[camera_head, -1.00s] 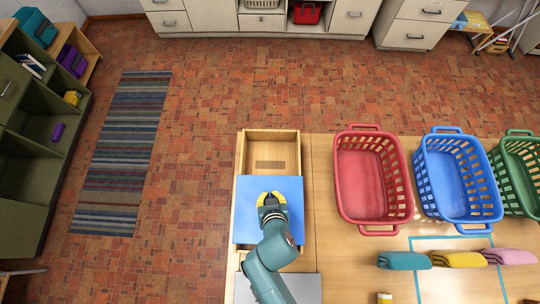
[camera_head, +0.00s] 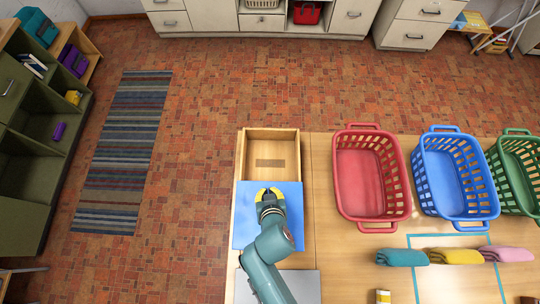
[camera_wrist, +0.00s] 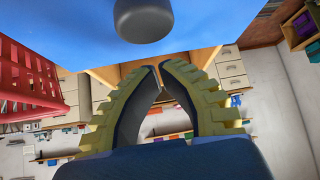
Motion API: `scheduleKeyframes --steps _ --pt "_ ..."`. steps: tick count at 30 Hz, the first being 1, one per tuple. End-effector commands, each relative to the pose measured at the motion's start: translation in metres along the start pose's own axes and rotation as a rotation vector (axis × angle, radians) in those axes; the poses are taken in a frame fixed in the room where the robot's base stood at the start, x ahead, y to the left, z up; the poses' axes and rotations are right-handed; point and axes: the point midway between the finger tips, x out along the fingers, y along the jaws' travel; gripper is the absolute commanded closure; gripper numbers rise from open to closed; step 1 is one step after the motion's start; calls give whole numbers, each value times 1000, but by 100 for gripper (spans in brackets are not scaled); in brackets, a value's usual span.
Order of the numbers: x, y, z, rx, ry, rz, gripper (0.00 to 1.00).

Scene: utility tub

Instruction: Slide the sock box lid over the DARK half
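The sock box (camera_head: 241,150) is a long open wooden box on the left of the table. Its far part is uncovered and shows a pale wood floor with a small darker rectangle (camera_head: 270,163). The blue lid (camera_head: 245,225) lies across the box nearer to me and hides what is beneath. My gripper (camera_head: 268,191) is over the lid's far middle part. In the wrist view its yellow-ribbed fingers (camera_wrist: 159,67) have their tips almost together, with nothing visible between them. A dark grey knob (camera_wrist: 143,18) on the blue lid shows beyond the fingertips, apart from them.
Red (camera_head: 339,175), blue (camera_head: 455,217) and green (camera_head: 522,192) baskets stand right of the box. Rolled teal (camera_head: 402,257), yellow (camera_head: 455,256) and pink (camera_head: 508,254) cloths lie in front. A grey panel (camera_head: 305,286) lies near my arm.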

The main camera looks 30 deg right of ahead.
Motion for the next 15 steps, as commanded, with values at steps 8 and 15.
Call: scheduleKeyframes --steps 8,15 --pt "-50 -1 -4 -3 0 -2 100" --pt "-91 -1 -4 -2 0 -2 100"
